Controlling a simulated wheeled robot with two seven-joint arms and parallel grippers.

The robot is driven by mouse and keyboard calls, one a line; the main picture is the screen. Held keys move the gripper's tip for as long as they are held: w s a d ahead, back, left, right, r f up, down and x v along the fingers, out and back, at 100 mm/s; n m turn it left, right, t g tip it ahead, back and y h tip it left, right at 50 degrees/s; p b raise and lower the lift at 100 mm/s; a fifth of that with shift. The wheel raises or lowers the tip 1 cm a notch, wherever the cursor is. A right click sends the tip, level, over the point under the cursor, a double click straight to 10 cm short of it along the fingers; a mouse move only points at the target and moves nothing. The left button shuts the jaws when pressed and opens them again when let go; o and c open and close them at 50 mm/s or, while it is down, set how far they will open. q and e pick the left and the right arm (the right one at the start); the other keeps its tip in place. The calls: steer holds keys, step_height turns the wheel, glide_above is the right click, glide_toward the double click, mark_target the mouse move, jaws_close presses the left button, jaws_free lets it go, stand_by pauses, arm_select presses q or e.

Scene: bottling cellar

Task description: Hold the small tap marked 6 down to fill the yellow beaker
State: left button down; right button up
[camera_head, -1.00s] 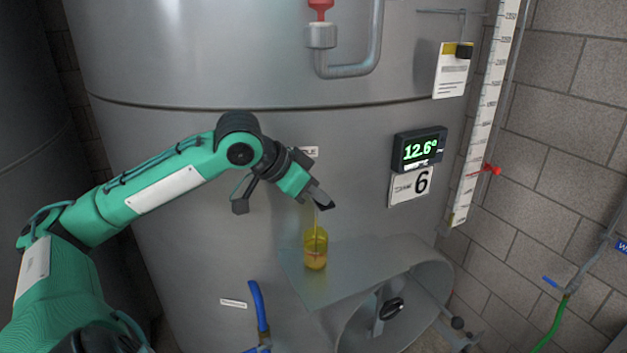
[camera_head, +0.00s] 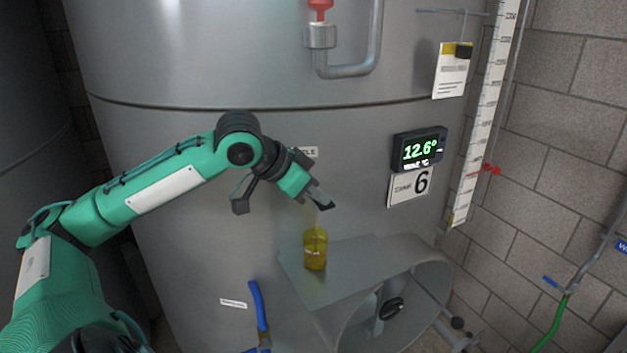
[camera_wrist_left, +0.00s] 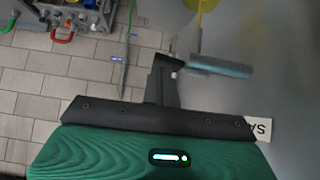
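The yellow beaker (camera_head: 315,255) stands upright on the metal ledge below my left gripper (camera_head: 322,201), and looks filled with yellow liquid to a high level. A thin pale stream runs down into it. In the left wrist view, part of the beaker (camera_wrist_left: 202,4) shows at the top edge, with the stream (camera_wrist_left: 198,25) below it. The small tap (camera_wrist_left: 222,66) shows there as a grey cylinder beside my fingertips (camera_wrist_left: 172,70). The fingers look shut together, with nothing seen between them; contact with the tap is unclear. My right gripper is out of view.
The ledge (camera_head: 345,281) juts from the large steel tank (camera_head: 230,80). A display (camera_head: 419,149) reads 12.6° above a card marked 6 (camera_head: 411,186). A blue-handled valve (camera_head: 258,305) is at lower left. A scale strip (camera_head: 487,110) runs down the right side.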

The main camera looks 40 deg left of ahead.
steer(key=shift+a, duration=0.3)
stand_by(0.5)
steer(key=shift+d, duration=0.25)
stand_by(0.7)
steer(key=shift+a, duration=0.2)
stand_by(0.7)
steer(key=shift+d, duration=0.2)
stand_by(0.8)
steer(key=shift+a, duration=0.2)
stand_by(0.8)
